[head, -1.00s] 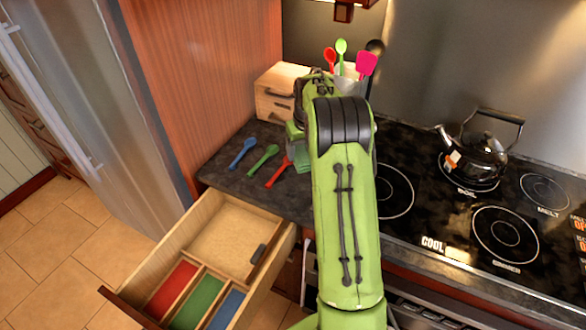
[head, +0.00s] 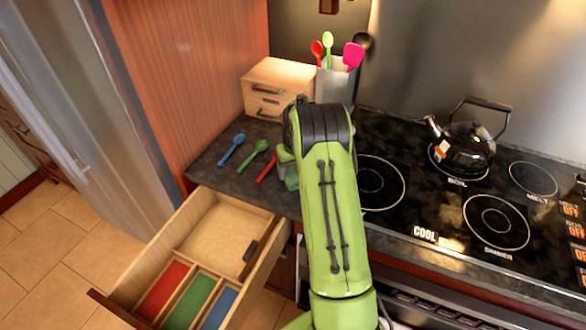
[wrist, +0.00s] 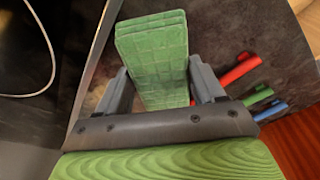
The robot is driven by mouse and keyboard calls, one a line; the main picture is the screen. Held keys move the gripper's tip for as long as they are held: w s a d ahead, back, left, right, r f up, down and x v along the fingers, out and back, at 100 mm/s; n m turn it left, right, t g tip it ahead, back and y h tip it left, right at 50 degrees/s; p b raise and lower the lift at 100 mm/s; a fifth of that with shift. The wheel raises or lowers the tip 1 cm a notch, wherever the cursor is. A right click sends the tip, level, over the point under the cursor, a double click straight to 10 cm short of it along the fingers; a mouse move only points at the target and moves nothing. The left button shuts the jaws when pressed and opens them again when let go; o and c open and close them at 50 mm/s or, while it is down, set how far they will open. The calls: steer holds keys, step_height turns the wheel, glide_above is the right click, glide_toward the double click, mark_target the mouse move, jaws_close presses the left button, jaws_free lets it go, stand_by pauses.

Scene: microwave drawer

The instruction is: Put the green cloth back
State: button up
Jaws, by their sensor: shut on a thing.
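My gripper (wrist: 158,92) is shut on the green cloth (wrist: 152,45), a folded, layered block with a grid pattern, in the wrist view. In the head view my own arm hides most of the gripper and only a bit of the cloth (head: 291,182) shows, over the dark counter near its front edge. The open drawer (head: 165,228) stands out below the counter to the left of my arm. It has a red compartment (head: 163,288), a green compartment (head: 190,302) and a blue compartment (head: 219,309) at its front, and a larger bare wooden compartment (head: 215,236) behind them.
Blue (head: 231,150), green (head: 253,157) and red (head: 266,170) utensils lie on the counter (head: 215,168) left of my gripper. A small wooden drawer box (head: 275,88) and a utensil holder (head: 332,87) stand behind. The stove with a kettle (head: 465,145) is at right. A dark object (head: 250,251) is at the drawer's right side.

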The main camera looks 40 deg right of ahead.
steer(key=shift+f, duration=0.2)
steer(key=o, duration=0.9)
steer(key=shift+o, duration=0.2)
steer(key=shift+r, duration=0.1)
